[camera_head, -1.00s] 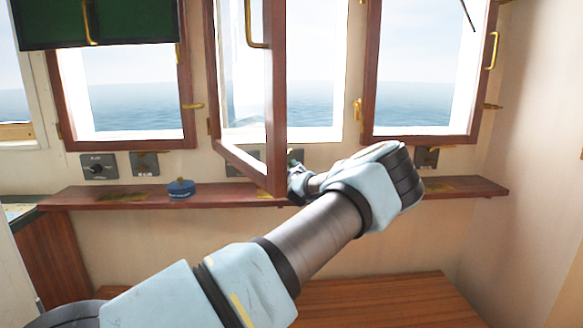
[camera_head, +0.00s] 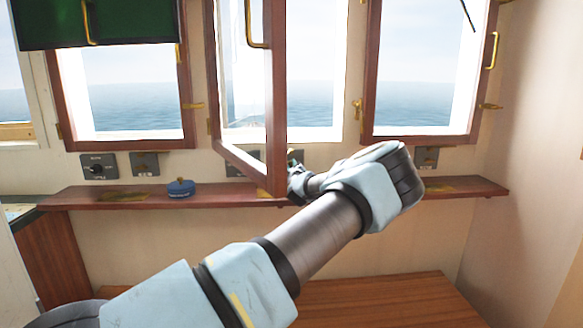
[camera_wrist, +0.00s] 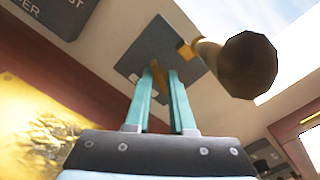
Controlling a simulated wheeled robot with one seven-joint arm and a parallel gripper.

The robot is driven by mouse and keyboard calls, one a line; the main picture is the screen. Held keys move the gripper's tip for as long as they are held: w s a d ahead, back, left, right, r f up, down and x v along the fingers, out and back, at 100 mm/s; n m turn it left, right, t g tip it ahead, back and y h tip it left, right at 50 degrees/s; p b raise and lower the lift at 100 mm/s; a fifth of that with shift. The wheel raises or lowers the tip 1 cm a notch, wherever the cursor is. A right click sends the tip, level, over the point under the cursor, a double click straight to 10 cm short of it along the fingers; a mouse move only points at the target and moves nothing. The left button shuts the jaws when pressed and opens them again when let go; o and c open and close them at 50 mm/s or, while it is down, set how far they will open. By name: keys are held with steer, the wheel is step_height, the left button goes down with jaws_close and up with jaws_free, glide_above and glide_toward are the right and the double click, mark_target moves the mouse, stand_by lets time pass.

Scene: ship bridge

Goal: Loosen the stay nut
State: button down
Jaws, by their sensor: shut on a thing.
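My gripper (camera_wrist: 162,76) shows in the wrist view with its two teal fingers close together on a small brass piece, which I take to be the stay nut (camera_wrist: 159,88). The fingers hide much of the piece, so its shape and turn are unclear. It sits in front of a dark grey wall plate (camera_wrist: 150,52). In the head view my gripper (camera_head: 297,182) is at the lower corner of the open middle window (camera_head: 276,110), mostly hidden.
A wooden shelf (camera_head: 235,195) runs under the windows, with a blue round tin (camera_head: 181,188) on it. The open window's frame stands out close to my gripper. Grey plates (camera_head: 98,167) line the wall. A wooden surface (camera_head: 390,300) lies below right.

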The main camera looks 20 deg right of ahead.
steer(key=c, duration=0.7)
jaws_free()
steer(key=shift+o, duration=0.2)
steer(key=s+b, duration=0.1)
steer(key=s, duration=0.2)
steer(key=s+a+b, duration=0.1)
steer(key=s, duration=0.3)
steer(key=s+a+b, duration=0.1)
steer(key=s, duration=0.2)
steer(key=shift+s, duration=0.3)
